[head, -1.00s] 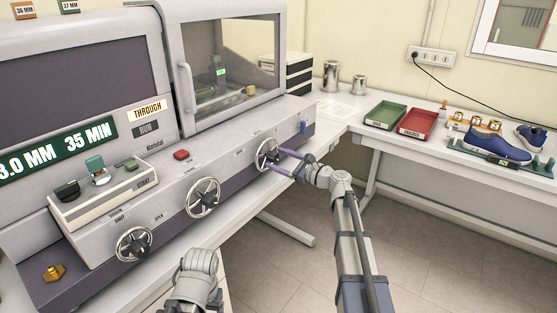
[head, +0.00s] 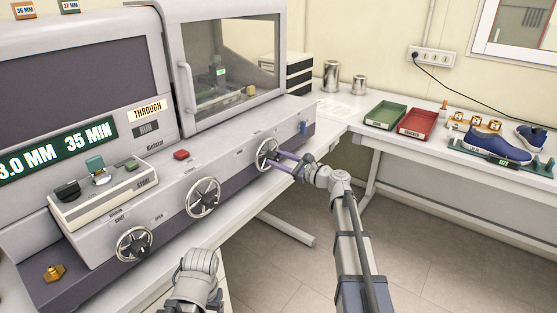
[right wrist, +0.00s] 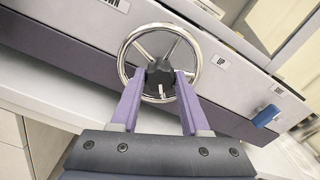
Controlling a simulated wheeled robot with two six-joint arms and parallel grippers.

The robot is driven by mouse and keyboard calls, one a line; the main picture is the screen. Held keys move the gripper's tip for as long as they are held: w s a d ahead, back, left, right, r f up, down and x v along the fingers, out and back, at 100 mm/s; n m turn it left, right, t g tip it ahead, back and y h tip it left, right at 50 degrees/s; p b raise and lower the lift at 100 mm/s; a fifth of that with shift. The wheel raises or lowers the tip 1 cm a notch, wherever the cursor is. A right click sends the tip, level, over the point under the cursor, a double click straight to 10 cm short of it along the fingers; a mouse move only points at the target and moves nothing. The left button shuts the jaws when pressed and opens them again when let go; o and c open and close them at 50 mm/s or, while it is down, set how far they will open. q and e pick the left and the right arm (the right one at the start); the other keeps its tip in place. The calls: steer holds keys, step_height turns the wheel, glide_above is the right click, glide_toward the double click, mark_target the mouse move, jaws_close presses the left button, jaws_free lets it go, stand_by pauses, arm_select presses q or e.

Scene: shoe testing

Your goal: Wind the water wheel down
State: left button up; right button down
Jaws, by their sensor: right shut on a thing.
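The rightmost handwheel on the machine's front (head: 267,154) has a bright round rim, spokes and a dark hub. The right wrist view shows it up close (right wrist: 197,62), with an "UP" sign to its right and a sign ending in "WN" to its upper left. My right gripper (head: 282,155) reaches it from the right. In the right wrist view its purple fingers (right wrist: 160,76) lie on either side of the dark hub, inside the rim, shut on the wheel. My left arm shows at the bottom of the head view; its fingers are not seen.
Two other handwheels, the middle one (head: 203,197) and the left one (head: 134,244), sit along the same panel. A red button (head: 181,155) is above them. A blue part (head: 303,127) is at the panel's right end. A side table holds green (head: 385,115) and red (head: 417,123) trays and blue shoes.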

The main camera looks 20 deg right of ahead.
steer(key=shift+n, duration=0.4)
steer(key=n, duration=0.3)
steer(key=shift+n, duration=0.4)
steer(key=n, duration=0.4)
steer(key=shift+n, duration=0.3)
steer(key=n, duration=0.4)
steer(key=shift+f, duration=0.1)
steer(key=shift+n, duration=2.5)
steer(key=shift+s, duration=0.1)
steer(key=shift+c, duration=2)
jaws_free()
